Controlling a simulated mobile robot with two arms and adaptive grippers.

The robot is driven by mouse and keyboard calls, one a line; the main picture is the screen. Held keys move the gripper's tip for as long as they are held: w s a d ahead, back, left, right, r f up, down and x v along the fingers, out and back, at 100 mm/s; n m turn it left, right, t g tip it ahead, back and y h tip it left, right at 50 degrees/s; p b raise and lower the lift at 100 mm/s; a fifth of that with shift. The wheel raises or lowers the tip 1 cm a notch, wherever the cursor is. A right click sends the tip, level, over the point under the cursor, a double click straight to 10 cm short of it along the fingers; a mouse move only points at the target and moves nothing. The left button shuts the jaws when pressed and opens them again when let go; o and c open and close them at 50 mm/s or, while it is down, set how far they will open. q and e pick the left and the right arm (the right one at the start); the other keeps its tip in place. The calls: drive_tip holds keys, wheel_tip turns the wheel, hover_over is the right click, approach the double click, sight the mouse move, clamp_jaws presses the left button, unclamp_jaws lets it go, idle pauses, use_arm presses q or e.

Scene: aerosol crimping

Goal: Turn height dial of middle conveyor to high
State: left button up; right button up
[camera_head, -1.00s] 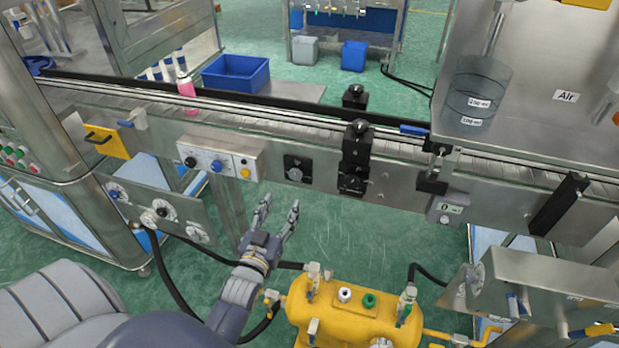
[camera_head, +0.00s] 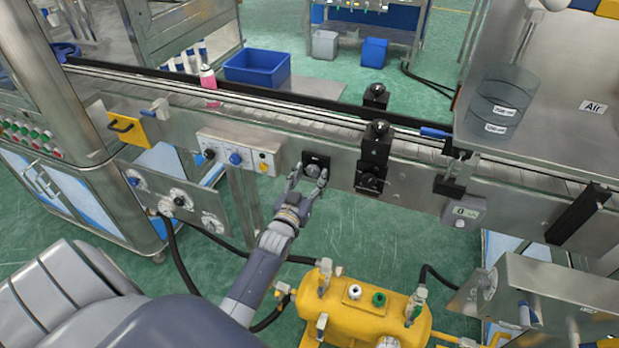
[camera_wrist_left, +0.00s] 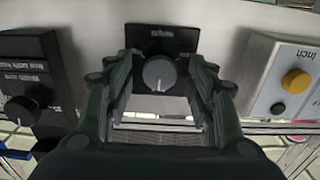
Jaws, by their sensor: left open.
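The conveyor (camera_head: 340,200) crosses the head view with a steel front face. A black plate with a round dial (camera_head: 314,168) is on that face, left of the black clamp block. In the left wrist view this grey dial (camera_wrist_left: 159,74) faces me with a white mark pointing down; the label above it is too small to read surely. My left gripper (camera_head: 307,182) is open, just in front of the dial. In the wrist view its fingers (camera_wrist_left: 160,95) stand left and right of the dial, apparently without touching it. My right gripper is not in view.
A black block with a knob (camera_head: 372,168) is right of the dial; it shows at left in the wrist view. A button box (camera_head: 238,152) is to its left. A yellow tank (camera_head: 360,305) stands below. A pink can (camera_head: 208,84) stands on the belt.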

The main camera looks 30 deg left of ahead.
use_arm(q)
drive_tip(key=c, duration=1.1)
drive_tip(key=shift+o, duration=0.2)
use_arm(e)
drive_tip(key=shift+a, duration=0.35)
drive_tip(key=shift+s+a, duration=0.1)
use_arm(q)
drive_tip(key=shift+m, duration=0.3)
